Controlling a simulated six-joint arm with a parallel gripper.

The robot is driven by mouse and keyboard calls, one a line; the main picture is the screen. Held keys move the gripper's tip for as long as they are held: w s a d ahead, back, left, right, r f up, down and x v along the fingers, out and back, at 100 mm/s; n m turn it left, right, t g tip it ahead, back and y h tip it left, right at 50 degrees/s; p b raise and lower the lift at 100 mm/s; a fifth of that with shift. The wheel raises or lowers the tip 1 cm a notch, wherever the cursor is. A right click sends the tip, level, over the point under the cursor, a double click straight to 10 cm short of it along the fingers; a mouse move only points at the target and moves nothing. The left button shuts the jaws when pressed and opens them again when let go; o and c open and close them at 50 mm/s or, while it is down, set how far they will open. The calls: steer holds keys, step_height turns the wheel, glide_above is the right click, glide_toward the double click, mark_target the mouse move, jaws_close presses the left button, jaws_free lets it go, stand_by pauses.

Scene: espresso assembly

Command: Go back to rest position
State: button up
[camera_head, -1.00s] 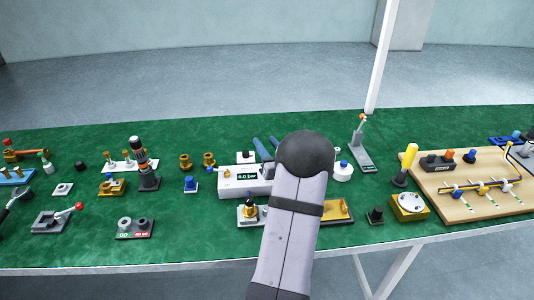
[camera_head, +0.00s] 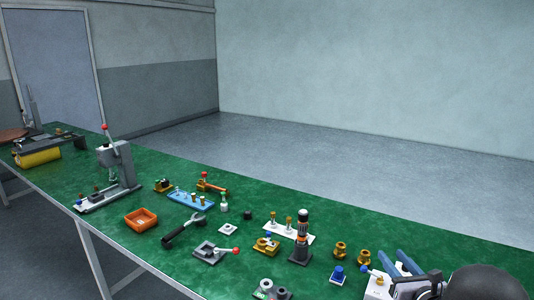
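The dark rounded joint of my arm (camera_head: 488,284) shows at the bottom right corner of the head view, low over the near side of the green table (camera_head: 140,168).
A lever press (camera_head: 122,165) stands on the left part of the table. Right of it are an orange bin (camera_head: 141,219), a dark wrench-like tool (camera_head: 182,233), a blue tray (camera_head: 191,197) and a dark cylindrical tower (camera_head: 301,240). Blue handles (camera_head: 387,263) lie near my arm.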

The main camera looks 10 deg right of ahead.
steer(key=a+n+g+y+p, duration=0.3)
steer(key=a+n+g+y, duration=0.65)
steer(key=a, duration=1.95)
steer(key=s+a+f+n+g+p, duration=0.2)
steer(key=s+a+f+n+g, duration=0.15)
steer(key=s+a+n, duration=0.9)
steer(key=s+d+n+g+h+p, duration=0.1)
steer(key=s+d+n+h, duration=0.1)
steer(key=n, duration=0.6)
steer(key=s+d+r+n+g+h+p, duration=0.1)
steer(key=s+d+n+g+h+p, duration=0.1)
steer(key=s+n, duration=0.4)
steer(key=d+n+h, duration=0.1)
steer(key=n+h, duration=0.1)
steer(key=shift+s+d+r+n+g, duration=0.2)
steer(key=shift+s+d+n+g, duration=0.1)
steer(key=shift+s, duration=0.1)
steer(key=shift+h, duration=0.25)
step_height(320, 180, down, 14)
steer(key=b, duration=1.4)
